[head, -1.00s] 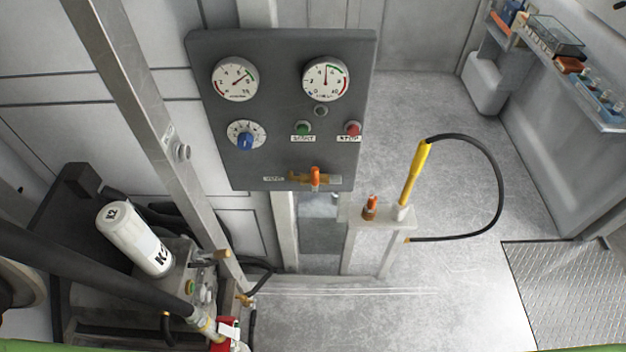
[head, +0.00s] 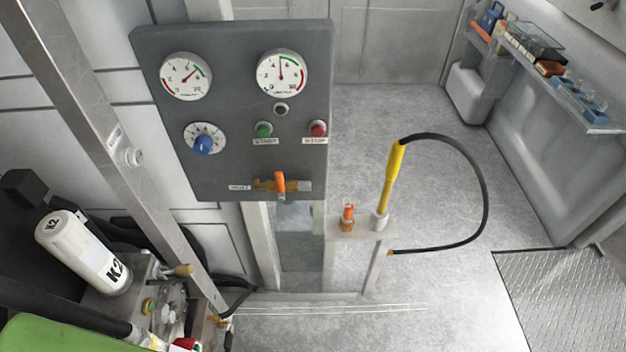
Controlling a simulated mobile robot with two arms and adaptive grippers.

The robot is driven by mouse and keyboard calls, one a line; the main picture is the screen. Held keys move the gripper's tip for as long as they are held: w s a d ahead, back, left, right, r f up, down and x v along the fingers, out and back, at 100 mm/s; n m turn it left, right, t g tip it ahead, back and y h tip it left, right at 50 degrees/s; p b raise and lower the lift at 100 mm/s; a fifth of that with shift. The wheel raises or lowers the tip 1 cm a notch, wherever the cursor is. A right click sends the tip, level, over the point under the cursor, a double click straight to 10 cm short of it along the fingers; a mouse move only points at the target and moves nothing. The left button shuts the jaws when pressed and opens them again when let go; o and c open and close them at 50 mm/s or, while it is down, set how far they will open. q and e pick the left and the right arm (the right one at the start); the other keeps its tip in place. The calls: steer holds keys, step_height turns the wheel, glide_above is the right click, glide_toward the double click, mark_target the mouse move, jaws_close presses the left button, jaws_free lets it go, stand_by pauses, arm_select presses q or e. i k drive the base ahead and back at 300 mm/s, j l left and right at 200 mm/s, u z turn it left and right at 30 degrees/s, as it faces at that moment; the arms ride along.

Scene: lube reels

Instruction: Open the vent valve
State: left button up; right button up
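The vent valve (head: 280,184) is a brass fitting with an orange handle, at the bottom of the grey control panel (head: 232,165), beside a small white label. Its handle stands roughly upright in the picture, across the horizontal brass body. Above it on the panel are two round gauges, the left gauge (head: 187,76) and the right gauge (head: 282,73), a blue knob (head: 203,144), a green button (head: 263,129) and a red button (head: 317,128). Neither of my grippers shows in the head view.
A post to the right of the panel holds a yellow lance (head: 392,180) with a looping black hose (head: 487,190) and a small orange-topped fitting (head: 347,216). A white K2 cylinder (head: 82,252) is at lower left. A shelf (head: 590,118) lines the right wall. Floor between is clear.

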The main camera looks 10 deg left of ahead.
mark_target(279, 175)
steer(key=z, duration=0.55)
steer(key=i+j+z, duration=0.1)
steer(key=z, duration=1.05)
steer(key=j+z, duration=0.15)
steer(key=z, duration=1)
steer(key=j+z, duration=0.15)
steer(key=z, duration=1)
steer(key=k+j+z, duration=0.1)
steer(key=z, duration=0.5)
steer(key=u, duration=0.5)
steer(key=k+j+u, duration=0.1)
steer(key=u, duration=0.85)
steer(key=j+u, duration=0.1)
steer(key=u, duration=0.4)
steer(key=j+u, duration=0.1)
steer(key=u, duration=0.35)
steer(key=k+j, duration=0.05)
